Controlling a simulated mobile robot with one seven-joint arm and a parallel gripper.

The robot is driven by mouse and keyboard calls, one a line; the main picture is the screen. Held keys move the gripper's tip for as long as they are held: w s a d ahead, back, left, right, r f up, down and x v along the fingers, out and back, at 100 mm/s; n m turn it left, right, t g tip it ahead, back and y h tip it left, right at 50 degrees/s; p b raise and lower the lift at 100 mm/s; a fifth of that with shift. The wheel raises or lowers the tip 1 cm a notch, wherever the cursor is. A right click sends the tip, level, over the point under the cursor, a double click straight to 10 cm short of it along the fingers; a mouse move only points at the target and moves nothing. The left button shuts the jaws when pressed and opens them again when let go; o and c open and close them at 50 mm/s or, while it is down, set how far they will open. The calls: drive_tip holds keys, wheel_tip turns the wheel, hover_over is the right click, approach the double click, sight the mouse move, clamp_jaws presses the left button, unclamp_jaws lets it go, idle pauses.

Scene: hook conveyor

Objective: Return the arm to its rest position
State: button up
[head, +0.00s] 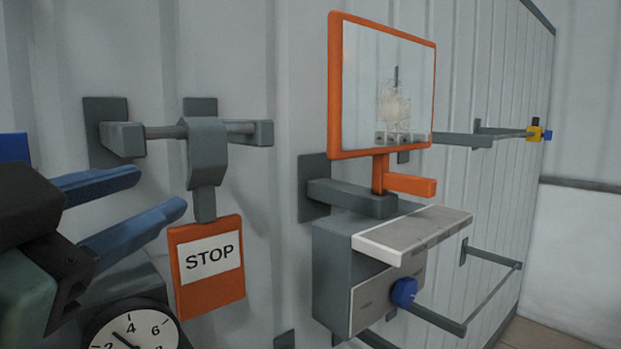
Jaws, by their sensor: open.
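My gripper (160,195) reaches in from the left edge of the head view. Its two blue fingers are spread apart with nothing between them. They point right, toward a grey hook (206,150) that hangs on a short horizontal rail (168,132). A gap shows in the picture between the fingertips and the hook. An orange sign with the word STOP (208,262) hangs below the hook, just right of the lower finger. The rest of my arm lies mostly outside the view.
An orange-framed screen (388,85) stands out right of centre, above a grey box (345,275) with a sloped panel (412,234) and a blue knob (403,292). A dial (132,330) sits at the bottom left. More rails (500,136) line the corrugated wall.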

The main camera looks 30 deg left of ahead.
drive_tip(key=w+d+f+n+t+h+b, duration=0.1)
drive_tip(key=w+d+f+t+h+b, duration=0.1)
drive_tip(key=d+b, duration=0.3)
drive_tip(key=w+d+f+t+h+b, duration=0.1)
drive_tip(key=w+d+f+t+b, duration=0.1)
drive_tip(key=d, duration=1)
drive_tip(key=w+d+f+n+t+h+b, duration=0.1)
drive_tip(key=w+d+f+t+h+b, duration=0.1)
drive_tip(key=d+f+t+b, duration=0.2)
drive_tip(key=d+t+b, duration=0.2)
drive_tip(key=d+b, duration=0.2)
drive_tip(key=shift+d+n+h, duration=0.2)
drive_tip(key=shift+n+h, duration=0.1)
